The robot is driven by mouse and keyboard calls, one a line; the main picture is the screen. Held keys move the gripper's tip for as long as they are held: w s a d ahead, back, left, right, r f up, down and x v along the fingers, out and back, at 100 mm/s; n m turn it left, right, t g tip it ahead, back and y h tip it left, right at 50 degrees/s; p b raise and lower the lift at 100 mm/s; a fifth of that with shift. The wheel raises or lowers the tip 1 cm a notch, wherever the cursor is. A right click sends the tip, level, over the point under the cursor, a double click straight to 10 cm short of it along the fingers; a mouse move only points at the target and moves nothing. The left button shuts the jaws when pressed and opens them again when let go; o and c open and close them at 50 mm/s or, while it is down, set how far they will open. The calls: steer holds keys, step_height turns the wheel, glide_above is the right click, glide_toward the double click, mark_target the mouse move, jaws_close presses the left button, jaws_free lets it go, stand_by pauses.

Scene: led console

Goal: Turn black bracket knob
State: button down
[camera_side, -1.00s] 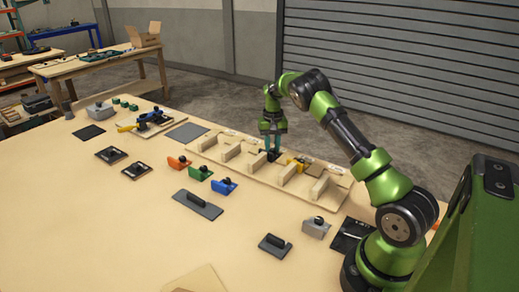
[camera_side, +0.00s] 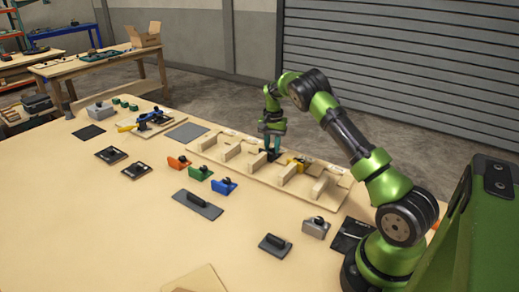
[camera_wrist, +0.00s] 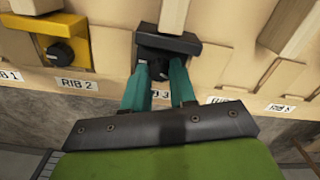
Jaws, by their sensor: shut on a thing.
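The black bracket (camera_wrist: 175,42) sits on the wooden rib fixture in the wrist view, with its dark knob (camera_wrist: 157,69) facing me. My gripper (camera_wrist: 160,76) has its two teal fingers on either side of the knob, shut on it. The fingers hide part of the knob and the label below it. In the side view my gripper (camera_side: 272,150) points down at the middle of the fixture (camera_side: 240,181), and the bracket is mostly hidden behind the fingers.
A yellow bracket (camera_wrist: 52,41) with a black knob sits on the neighbouring rib, left in the wrist view. Pale wooden ribs (camera_side: 292,172) stand along the fixture. Orange (camera_side: 178,162), green (camera_side: 200,173) and blue (camera_side: 223,187) brackets lie in front of it.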

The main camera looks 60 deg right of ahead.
steer(key=m, duration=0.4)
steer(key=shift+m, duration=0.3)
steer(key=m, duration=0.3)
steer(key=shift+r+m, duration=0.1)
steer(key=shift+m, duration=0.3)
steer(key=m, duration=1.9)
steer(key=shift+m, duration=0.3)
steer(key=shift+w+r+m, duration=0.1)
steer(key=shift+m, duration=1.4)
